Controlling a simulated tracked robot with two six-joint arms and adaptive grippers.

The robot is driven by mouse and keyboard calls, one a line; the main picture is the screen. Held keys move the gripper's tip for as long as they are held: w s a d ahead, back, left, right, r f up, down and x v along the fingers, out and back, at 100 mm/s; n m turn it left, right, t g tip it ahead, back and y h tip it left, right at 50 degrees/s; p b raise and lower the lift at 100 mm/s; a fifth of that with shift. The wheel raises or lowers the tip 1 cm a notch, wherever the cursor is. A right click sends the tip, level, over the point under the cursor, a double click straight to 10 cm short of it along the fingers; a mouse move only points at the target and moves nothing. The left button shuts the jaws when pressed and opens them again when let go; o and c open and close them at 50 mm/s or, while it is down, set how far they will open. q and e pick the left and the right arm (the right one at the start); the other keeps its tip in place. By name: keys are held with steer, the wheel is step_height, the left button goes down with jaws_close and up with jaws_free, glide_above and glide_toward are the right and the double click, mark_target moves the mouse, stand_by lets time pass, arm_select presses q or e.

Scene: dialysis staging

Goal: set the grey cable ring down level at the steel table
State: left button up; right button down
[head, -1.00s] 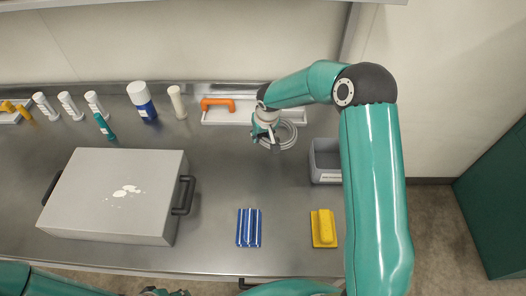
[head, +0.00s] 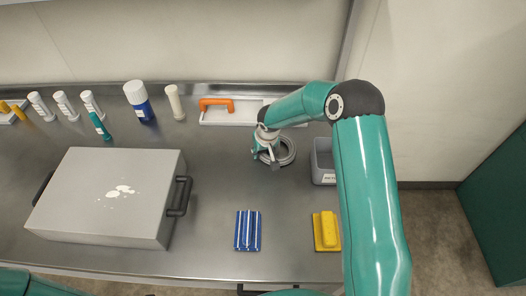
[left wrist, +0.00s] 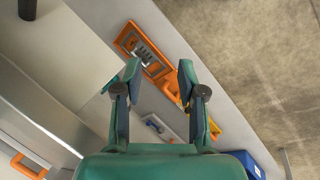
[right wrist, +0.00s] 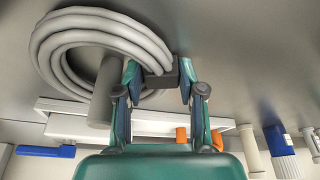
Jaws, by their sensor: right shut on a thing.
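The grey cable ring (head: 288,155) is a coil of several turns, over the back right part of the steel table (head: 215,215). It fills the upper left of the right wrist view (right wrist: 60,50). My right gripper (head: 272,163) is at the ring's near side. In the right wrist view its fingertips (right wrist: 160,75) close on a small dark block (right wrist: 163,78) at the ring's edge. The ring looks low and roughly flat; I cannot tell whether it touches the table. My left gripper (left wrist: 160,72) is open and empty, and shows only in its wrist view.
A grey bin (head: 318,163) stands just right of the ring. A white tray with an orange handle (head: 216,102) lies behind it. A blue striped block (head: 248,230) and a yellow block (head: 326,231) lie in front. A grey case (head: 105,200) is left. Bare steel lies between.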

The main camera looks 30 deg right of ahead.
steer(key=c, duration=1)
jaws_free()
steer(key=shift+o, duration=0.2)
steer(key=p+v, duration=0.4)
steer(key=v, duration=0.8)
